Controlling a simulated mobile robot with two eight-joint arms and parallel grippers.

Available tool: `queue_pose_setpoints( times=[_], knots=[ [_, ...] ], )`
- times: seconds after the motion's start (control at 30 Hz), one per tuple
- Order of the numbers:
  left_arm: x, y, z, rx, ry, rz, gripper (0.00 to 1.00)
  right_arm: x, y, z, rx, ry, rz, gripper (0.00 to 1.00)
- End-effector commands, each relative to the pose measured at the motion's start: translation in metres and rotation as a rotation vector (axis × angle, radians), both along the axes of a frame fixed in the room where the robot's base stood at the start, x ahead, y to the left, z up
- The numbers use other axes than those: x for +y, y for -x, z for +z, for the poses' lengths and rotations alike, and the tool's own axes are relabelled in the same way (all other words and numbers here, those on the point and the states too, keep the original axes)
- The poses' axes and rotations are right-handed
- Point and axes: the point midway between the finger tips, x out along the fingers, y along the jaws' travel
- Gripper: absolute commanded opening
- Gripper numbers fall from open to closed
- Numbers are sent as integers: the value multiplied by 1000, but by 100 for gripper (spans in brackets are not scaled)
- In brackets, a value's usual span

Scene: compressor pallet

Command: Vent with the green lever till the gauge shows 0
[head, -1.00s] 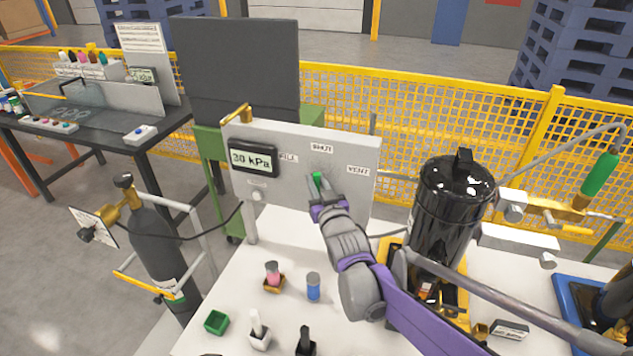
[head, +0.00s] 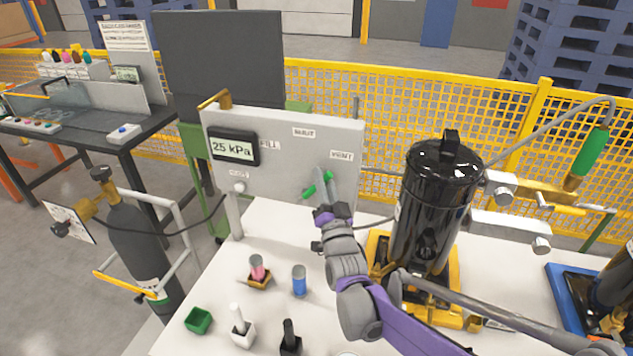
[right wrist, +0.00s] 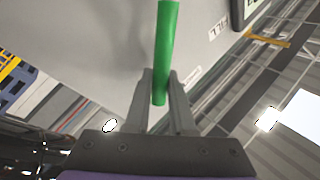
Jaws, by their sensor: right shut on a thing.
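The grey panel (head: 275,175) stands upright on the white bench, with FILL, SHUT and VENT labels. Its gauge (head: 233,148) reads 25 kPa. The green lever (head: 311,191) is on the panel's right part, slanting up toward the VENT label (head: 341,156). My right gripper (head: 322,192) is at the lever and partly covers it. In the right wrist view the green lever (right wrist: 166,50) runs down between the two fingers of my right gripper (right wrist: 160,90), which are shut on it. My left gripper does not show.
A black cylinder (head: 436,200) in a yellow base stands right of my right arm. Small items, including a blue vial (head: 299,281) and a green box (head: 198,320), lie in front of the panel. A dark gas bottle (head: 138,245) stands at the left.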

Motion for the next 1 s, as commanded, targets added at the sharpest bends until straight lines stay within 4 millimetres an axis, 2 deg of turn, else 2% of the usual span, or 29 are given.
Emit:
queue_pose_setpoints(
  times=[0.1,0.33,0.93,0.97,1.0],
  knots=[
    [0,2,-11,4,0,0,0,-6,2,-8,-21,-71,-1,0],
    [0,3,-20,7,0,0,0,-12,4,-14,-52,-162,0,0],
    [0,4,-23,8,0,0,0,-15,5,-15,-64,-203,0,0],
    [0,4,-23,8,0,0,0,-15,5,-15,-64,-203,0,24],
    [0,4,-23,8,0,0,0,-15,5,-15,-64,-203,0,31]
  ],
)
